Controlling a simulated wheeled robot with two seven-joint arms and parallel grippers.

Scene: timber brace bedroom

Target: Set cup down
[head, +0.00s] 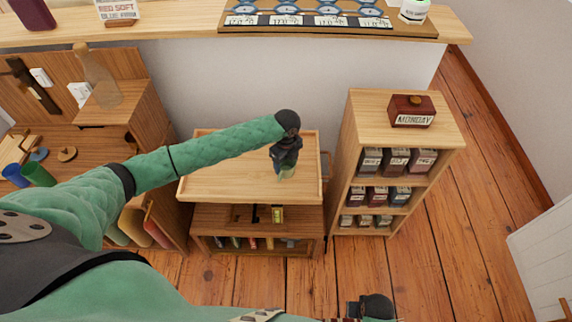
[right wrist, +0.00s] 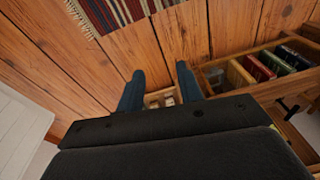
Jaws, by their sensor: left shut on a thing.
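My left gripper (head: 286,162) is shut on the cup (head: 286,173), a small pale green thing at its fingertips. The gripper points down over the wooden tray-like top (head: 225,182) of the low table, towards its right side. The gripper hides much of the cup. I cannot tell whether the cup touches the surface. My right gripper (right wrist: 158,82) is open in the right wrist view, its two blue-grey fingers apart with nothing held between them. It is low over the floor, near the bottom edge of the head view.
A shelf unit (head: 381,120) with several dark boxes and a "MONDAY" block (head: 412,111) stands right of the table. A desk (head: 105,108) stands left, with blue and green cups (head: 37,174). A ledge (head: 190,28) runs behind. The tabletop's left part is bare.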

